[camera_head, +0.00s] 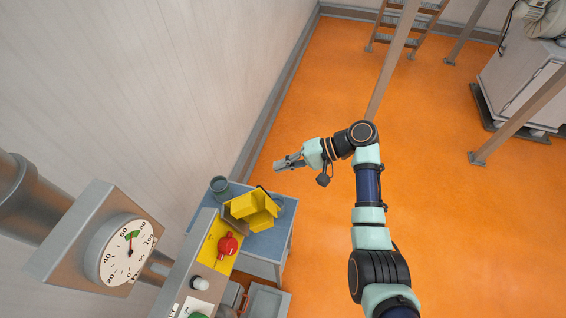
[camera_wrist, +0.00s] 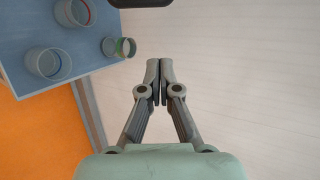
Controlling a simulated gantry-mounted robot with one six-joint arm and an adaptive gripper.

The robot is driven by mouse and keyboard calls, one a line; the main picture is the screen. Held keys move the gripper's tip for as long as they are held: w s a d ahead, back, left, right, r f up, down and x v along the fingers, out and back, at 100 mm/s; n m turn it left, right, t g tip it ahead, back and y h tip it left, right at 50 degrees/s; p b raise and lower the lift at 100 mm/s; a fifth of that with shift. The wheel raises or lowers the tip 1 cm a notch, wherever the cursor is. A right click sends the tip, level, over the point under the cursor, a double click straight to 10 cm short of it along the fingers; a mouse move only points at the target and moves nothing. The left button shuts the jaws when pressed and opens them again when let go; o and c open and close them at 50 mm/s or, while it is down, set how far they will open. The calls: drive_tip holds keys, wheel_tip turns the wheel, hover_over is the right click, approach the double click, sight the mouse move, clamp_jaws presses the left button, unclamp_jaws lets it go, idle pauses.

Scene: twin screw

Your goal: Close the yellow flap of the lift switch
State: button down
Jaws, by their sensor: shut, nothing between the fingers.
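A yellow box-like part (camera_head: 243,206), which looks like the flap, shows in the head view at the far end of the control panel. It appears raised and angled, but its hinge is not clear. A yellow plate with a red knob (camera_head: 228,244) sits just nearer on the same panel. My gripper (camera_head: 277,165) is above and to the right of the yellow part in the head view, apart from it and empty. In the wrist view my gripper (camera_wrist: 159,68) has its fingertips together, with nothing between them. The flap is not recognisable in the wrist view.
A blue-topped table (camera_head: 275,243) stands beside the panel. Clear cups (camera_wrist: 46,63) stand on its blue top (camera_wrist: 22,28) in the wrist view. A gauge (camera_head: 122,252) stands at the lower left. A pale wall (camera_wrist: 245,85) lies behind my fingers. Orange floor is open.

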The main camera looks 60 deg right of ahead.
drive_tip(key=w+a+f+p, duration=0.1)
drive_tip(key=a+p, duration=0.1)
drive_tip(key=a, duration=0.4)
drive_tip(key=shift+w+f+p, duration=0.2)
drive_tip(key=shift+f+p, duration=0.1)
drive_tip(key=shift+f, duration=0.1)
drive_tip(key=shift+r, duration=0.1)
